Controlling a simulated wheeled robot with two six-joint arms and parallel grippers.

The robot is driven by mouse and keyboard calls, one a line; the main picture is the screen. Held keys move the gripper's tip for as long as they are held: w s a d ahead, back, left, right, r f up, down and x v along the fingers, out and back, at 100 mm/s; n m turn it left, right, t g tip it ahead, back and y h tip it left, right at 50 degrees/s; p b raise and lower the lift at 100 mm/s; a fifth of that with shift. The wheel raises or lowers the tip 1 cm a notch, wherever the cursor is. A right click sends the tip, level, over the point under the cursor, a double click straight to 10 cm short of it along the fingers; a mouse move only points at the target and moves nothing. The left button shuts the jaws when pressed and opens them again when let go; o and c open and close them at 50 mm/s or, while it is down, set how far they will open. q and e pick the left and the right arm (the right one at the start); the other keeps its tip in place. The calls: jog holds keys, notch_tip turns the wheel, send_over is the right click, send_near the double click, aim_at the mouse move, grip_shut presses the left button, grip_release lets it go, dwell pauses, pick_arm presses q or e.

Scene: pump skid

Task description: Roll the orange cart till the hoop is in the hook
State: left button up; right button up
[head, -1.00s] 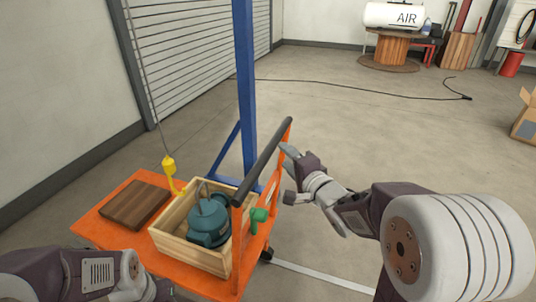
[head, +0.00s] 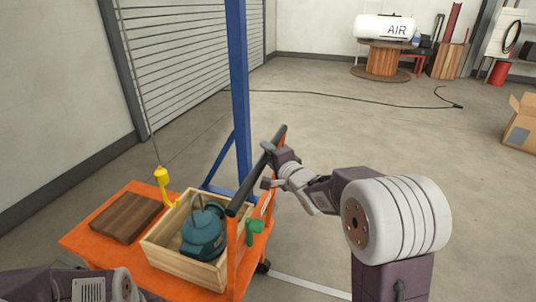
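The orange cart (head: 82,238) stands at lower left. It carries an open wooden crate (head: 182,268) with a teal pump (head: 204,236) inside. A thin grey hoop (head: 194,203) stands up from the pump's top. The yellow hook (head: 163,182) hangs on a cable at the crate's far left corner, apart from the hoop and to its left. My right gripper (head: 266,165) is at the upper part of the cart's dark push bar (head: 245,187). Its fingers are spread, one on each side of the bar. My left arm shows at bottom left, its fingers out of view.
A brown wooden board (head: 126,217) lies on the cart, left of the crate. A blue post (head: 238,100) stands just behind the cart. A green-handled item (head: 254,227) sits by the cart's near upright. A black cable (head: 370,98) lies across the floor. Floor to the right is open.

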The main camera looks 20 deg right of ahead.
grip_shut()
dwell(1.2)
